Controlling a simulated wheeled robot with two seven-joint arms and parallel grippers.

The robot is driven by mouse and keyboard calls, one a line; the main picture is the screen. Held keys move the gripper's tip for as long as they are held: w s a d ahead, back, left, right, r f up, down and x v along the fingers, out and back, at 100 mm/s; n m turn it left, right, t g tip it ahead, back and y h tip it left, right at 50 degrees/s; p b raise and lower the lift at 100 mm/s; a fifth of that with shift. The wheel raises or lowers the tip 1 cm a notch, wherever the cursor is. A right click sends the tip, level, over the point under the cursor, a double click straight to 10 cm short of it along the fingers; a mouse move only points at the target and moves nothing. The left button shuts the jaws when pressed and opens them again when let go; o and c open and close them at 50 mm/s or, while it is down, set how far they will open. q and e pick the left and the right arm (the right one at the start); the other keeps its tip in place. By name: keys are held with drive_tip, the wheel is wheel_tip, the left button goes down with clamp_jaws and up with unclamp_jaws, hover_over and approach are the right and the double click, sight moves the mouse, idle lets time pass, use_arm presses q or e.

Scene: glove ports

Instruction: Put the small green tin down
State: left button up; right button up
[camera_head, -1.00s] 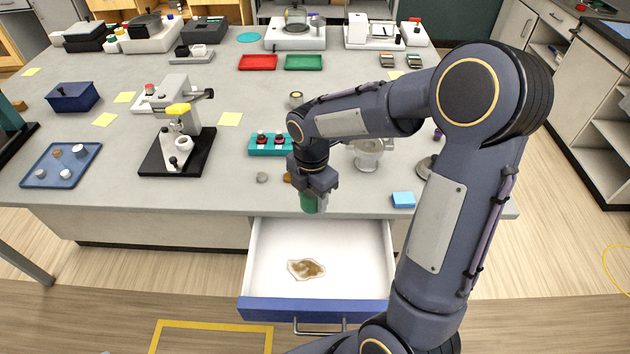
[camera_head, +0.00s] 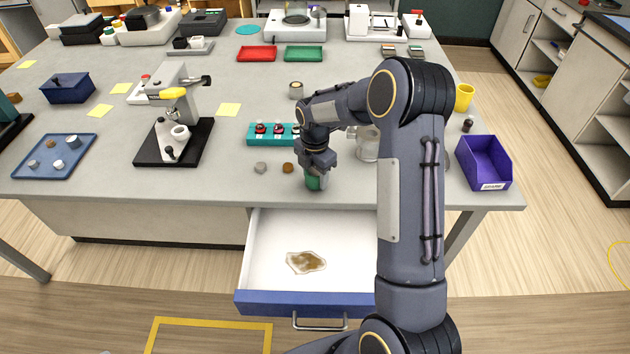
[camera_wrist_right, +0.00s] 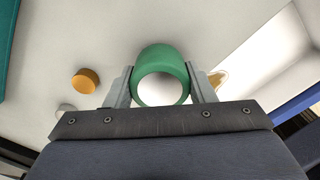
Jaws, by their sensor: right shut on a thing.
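The small green tin (camera_head: 315,182) is in my right gripper (camera_head: 318,170), at the front edge of the grey bench (camera_head: 220,182), behind the open drawer. In the right wrist view the tin (camera_wrist_right: 163,68) sits between the two fingers of the gripper (camera_wrist_right: 161,85), which touch its sides; its round pale end faces the camera. I cannot tell whether its underside touches the bench. My left gripper is not in view.
An open drawer (camera_head: 270,240) with a brown-stained patch (camera_head: 306,262) lies below the bench edge. A grey lump (camera_head: 261,168) and an orange-brown piece (camera_head: 288,168) sit left of the tin. A teal rack (camera_head: 262,140) stands behind. A purple bin (camera_head: 487,165) stands right.

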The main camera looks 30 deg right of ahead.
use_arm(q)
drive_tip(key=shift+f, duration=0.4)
use_arm(e)
drive_tip(key=shift+f, duration=0.55)
drive_tip(key=shift+f, duration=0.2)
drive_tip(key=o, duration=1)
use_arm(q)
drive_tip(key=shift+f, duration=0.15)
use_arm(e)
drive_tip(key=shift+r, duration=0.1)
